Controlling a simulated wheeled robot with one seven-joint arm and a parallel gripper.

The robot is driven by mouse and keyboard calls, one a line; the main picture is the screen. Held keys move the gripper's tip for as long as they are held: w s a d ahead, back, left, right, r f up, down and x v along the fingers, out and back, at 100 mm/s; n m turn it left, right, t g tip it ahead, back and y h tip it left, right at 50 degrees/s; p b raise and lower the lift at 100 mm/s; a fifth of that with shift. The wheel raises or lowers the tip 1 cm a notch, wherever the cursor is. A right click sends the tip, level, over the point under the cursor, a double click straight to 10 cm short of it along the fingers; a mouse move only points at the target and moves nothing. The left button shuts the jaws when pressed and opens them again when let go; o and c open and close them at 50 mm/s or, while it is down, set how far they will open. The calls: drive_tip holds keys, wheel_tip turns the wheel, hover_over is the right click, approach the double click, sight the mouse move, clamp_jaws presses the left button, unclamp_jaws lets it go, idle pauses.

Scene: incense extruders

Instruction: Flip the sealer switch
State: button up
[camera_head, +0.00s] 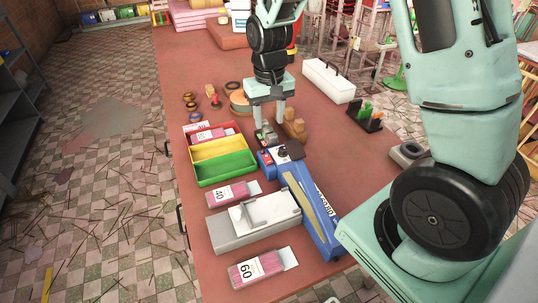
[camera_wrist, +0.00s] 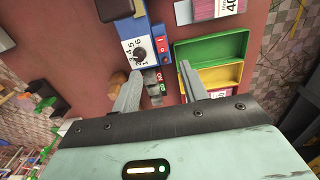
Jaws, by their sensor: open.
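The blue sealer (camera_head: 309,205) lies on the red-brown table, its long arm running toward the front right. Its control end, with a numbered dial (camera_wrist: 139,50) and a red marked switch patch (camera_wrist: 163,46), shows in the wrist view. A small grey piece (camera_wrist: 150,80) with red and green labels sits beside that end, between my fingers in the picture. My gripper (camera_head: 270,130) points down at the sealer's far end, fingers apart and empty. In the wrist view my gripper (camera_wrist: 159,73) has its fingertips just short of the panel. I cannot tell whether a finger touches anything.
A tray with red, yellow and green compartments (camera_head: 222,166) stands left of my gripper. Wooden blocks (camera_head: 295,127) are close on its right. A grey box (camera_head: 238,232) and pink packs (camera_head: 262,266) lie nearer. A white box (camera_head: 327,82) stands behind right.

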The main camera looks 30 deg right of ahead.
sight(269, 161)
wheel_tip(269, 161, down, 14)
drive_tip(key=shift+f+p, duration=0.15)
drive_tip(key=shift+p, duration=0.95)
clamp_jaws()
